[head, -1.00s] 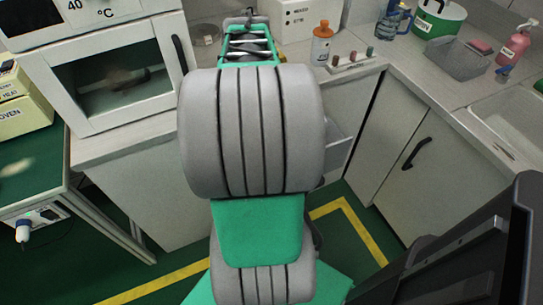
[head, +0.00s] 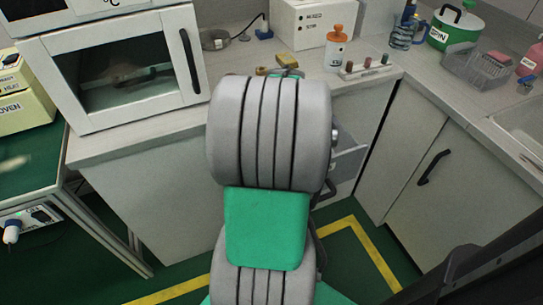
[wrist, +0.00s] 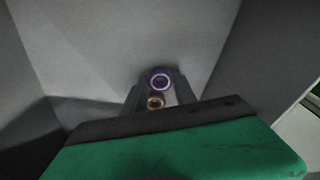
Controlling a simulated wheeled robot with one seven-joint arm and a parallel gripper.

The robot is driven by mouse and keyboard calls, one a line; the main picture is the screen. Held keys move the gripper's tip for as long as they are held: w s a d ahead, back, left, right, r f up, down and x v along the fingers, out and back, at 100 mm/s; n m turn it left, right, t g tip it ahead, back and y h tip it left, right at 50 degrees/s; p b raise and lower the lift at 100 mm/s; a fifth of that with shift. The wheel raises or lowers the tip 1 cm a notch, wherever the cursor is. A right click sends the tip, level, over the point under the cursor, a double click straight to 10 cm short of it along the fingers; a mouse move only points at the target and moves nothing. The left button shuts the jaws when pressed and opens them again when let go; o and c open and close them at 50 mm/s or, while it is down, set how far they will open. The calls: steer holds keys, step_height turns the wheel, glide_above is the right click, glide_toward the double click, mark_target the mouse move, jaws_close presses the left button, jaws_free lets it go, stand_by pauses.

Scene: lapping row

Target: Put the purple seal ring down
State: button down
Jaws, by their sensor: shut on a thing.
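The purple seal ring (wrist: 160,81) is at the tips of my gripper (wrist: 158,88) in the wrist view. The jaws are shut on it. A small brass-coloured ring (wrist: 156,102) shows just below it, nearer the gripper body; I cannot tell whether it is touched. Pale grey surfaces surround the fingertips. In the head view my own arm hides the gripper and the ring.
An open drawer (head: 349,160) juts from the cabinet, right of my arm. The counter holds an orange-capped bottle (head: 336,50), a rack of small pegs (head: 365,68), a white box (head: 304,22) and an oven (head: 118,65). A yellow item (head: 262,70) lies behind my arm.

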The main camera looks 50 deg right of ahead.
steer(key=shift+f, duration=0.1)
steer(key=c, duration=1)
jaws_free()
step_height(320, 180, up, 12)
steer(key=s+p, duration=0.1)
steer(key=p, duration=0.1)
steer(key=shift+s+p, duration=0.2)
steer(key=shift+p, duration=0.2)
steer(key=shift+a, duration=0.1)
